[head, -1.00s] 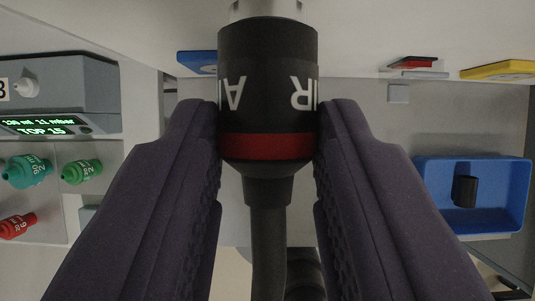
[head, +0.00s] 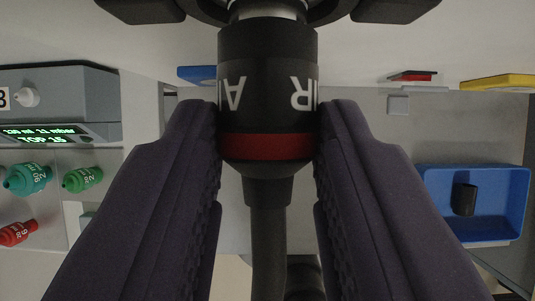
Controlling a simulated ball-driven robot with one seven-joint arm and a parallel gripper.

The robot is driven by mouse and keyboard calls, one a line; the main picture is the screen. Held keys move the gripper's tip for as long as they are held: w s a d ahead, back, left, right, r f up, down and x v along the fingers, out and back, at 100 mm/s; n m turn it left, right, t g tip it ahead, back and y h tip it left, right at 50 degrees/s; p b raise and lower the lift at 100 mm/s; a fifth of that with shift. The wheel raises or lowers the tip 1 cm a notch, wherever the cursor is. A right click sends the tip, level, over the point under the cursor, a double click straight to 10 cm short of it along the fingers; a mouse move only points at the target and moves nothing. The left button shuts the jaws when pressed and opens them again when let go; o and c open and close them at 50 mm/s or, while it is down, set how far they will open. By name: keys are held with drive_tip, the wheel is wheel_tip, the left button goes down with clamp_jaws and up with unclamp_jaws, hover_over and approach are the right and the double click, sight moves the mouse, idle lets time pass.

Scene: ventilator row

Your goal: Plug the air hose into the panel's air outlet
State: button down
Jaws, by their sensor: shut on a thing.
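My gripper (head: 268,160) is shut on the air hose's black connector (head: 268,95), in the middle of the head view. The connector has a red band and white "AIR" lettering, partly covered by the two dark fingers. The hose (head: 268,235) runs down from it between the fingers. A metal tip (head: 267,10) sticks out at the connector's top end. It points at a dark ringed fitting (head: 208,10) with black lobes at the top edge, perhaps the air outlet. The tip overlaps the ring in the picture; I cannot tell whether it is inserted.
At left, a grey device (head: 60,95) with a green-lit display stands above a tray with teal (head: 28,178), green (head: 83,179) and red (head: 17,233) parts. At right, a blue bin (head: 475,240) holds a dark cylinder (head: 464,199). Blue, red and yellow (head: 498,82) flat items lie along an edge above.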

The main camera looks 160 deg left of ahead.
idle(0.4)
drive_tip(key=c, duration=0.7)
unclamp_jaws()
